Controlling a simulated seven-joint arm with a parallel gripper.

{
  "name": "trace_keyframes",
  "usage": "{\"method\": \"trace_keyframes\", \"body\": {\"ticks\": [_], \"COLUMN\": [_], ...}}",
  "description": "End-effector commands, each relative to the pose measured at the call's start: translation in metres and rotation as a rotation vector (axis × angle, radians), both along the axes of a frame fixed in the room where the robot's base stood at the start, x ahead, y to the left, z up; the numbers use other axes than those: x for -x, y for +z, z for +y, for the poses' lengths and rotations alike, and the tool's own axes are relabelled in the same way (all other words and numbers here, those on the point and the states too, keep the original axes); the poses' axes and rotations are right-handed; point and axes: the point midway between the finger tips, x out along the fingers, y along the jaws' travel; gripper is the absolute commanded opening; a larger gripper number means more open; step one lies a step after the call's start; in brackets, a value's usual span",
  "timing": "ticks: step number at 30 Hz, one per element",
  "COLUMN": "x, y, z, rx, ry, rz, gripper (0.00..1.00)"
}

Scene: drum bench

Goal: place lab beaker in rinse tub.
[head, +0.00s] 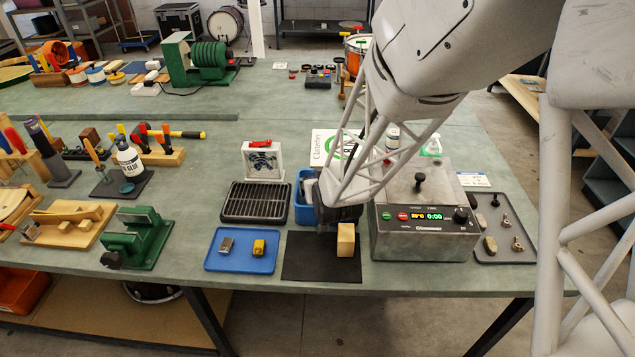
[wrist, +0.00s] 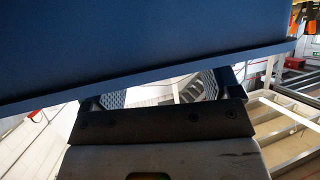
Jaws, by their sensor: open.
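A blue tub (head: 300,211), which looks like the rinse tub, stands behind the black mat, between the black rack and the steel heated bath. My gripper (head: 325,222) is at its front right and covers much of it. Something grey shows inside the tub, too hidden to name. In the wrist view a large blue wall (wrist: 140,45), probably the tub, fills the top, close to my gripper (wrist: 162,93). The two textured fingers stand apart, partly behind that blue edge. I cannot make out a lab beaker in either view.
A wooden block (head: 345,240) stands on the black mat (head: 305,262), close to my gripper. The steel bath (head: 425,225) with a lit display is at right. A blue tray (head: 240,262) with two small items lies at left, before the rack (head: 256,203).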

Motion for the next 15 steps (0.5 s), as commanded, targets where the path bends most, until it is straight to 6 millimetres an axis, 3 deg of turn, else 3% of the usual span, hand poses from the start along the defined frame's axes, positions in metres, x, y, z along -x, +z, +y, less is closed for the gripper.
{"method": "trace_keyframes", "body": {"ticks": [15], "x": [0.039], "y": [0.022], "z": [-0.012], "rx": [0.0], "ry": [0.0], "rz": [0.0], "gripper": [0.83]}}
